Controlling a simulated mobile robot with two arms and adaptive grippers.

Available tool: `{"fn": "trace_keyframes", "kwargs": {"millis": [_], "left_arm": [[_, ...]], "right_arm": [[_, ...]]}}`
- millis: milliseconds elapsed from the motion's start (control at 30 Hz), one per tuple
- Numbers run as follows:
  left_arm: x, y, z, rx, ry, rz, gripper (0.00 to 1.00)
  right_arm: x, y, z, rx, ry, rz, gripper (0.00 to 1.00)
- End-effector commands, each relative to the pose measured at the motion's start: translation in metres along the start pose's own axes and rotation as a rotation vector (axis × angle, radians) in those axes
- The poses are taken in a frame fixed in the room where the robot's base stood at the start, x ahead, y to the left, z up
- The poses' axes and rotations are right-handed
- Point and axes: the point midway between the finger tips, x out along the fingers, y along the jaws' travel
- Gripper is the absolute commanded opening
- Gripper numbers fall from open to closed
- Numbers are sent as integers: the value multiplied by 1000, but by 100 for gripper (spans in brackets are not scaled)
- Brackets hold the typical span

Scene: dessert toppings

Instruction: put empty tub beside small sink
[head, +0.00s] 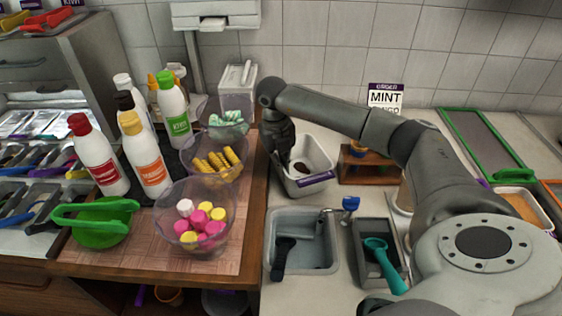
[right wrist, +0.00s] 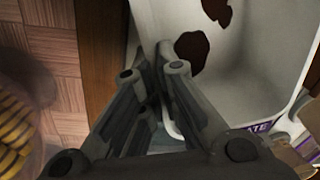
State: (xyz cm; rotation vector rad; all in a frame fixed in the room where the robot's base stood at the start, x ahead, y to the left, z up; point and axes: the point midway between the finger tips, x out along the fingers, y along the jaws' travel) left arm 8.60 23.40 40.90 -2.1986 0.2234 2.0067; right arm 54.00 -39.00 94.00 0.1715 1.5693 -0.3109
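The empty tub (head: 313,156) is white with a purple label on its front and brown smears inside. It is at the counter behind the small sink (head: 318,262); I cannot tell whether it rests there or is slightly raised. My right gripper (head: 284,163) reaches down at the tub's left side. In the right wrist view its fingers (right wrist: 150,72) are close together around the tub's left wall, with the smeared inside (right wrist: 255,50) to the right. The fingertips' contact is partly hidden. My left gripper is out of view.
A wooden board (head: 238,254) with clear bowls of toppings lies left of the tub. A wooden stand (head: 368,168) is close on the right. A faucet with a blue handle (head: 350,204) and a grey basin with a teal scoop (head: 381,253) are right of the sink.

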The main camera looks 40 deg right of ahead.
Motion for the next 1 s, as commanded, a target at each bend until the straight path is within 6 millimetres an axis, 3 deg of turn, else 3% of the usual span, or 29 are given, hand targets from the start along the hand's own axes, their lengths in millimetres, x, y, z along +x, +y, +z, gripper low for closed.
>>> {"fn": "trace_keyframes", "kwargs": {"millis": [200,400,800,1000], "left_arm": [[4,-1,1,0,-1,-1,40],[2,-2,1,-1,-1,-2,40],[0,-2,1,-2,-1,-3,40],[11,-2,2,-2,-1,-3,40]], "right_arm": [[4,0,0,0,0,0,0],[3,0,0,0,1,0,27],[-3,0,0,0,-1,1,27],[-37,0,2,1,-6,3,27]]}}
